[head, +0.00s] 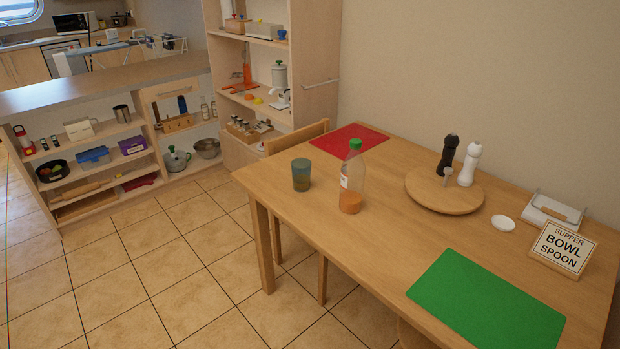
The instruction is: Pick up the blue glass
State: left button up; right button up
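A blue glass (301,174) stands upright on the wooden table (381,250), near its left end. It is see-through, and its lower part looks brownish; I cannot tell if that is contents or the table showing through. A clear bottle (352,178) with a green cap and orange contents stands close to its right, apart from it. Neither of my grippers shows in the head view.
A red mat (350,139) lies behind the glass and bottle. A round wooden board (444,196) holds a black mill (447,155) and a white mill (469,165). A green mat (486,304) and a sign (563,249) lie farther right. Tiled floor (150,270) is open left of the table.

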aim_at(301, 175)
jog(key=i+j+z, duration=0.15)
jog(key=z, duration=0.3)
jog(key=i+j+z, duration=0.1)
jog(key=j+z, duration=0.2)
jog(key=z, duration=0.15)
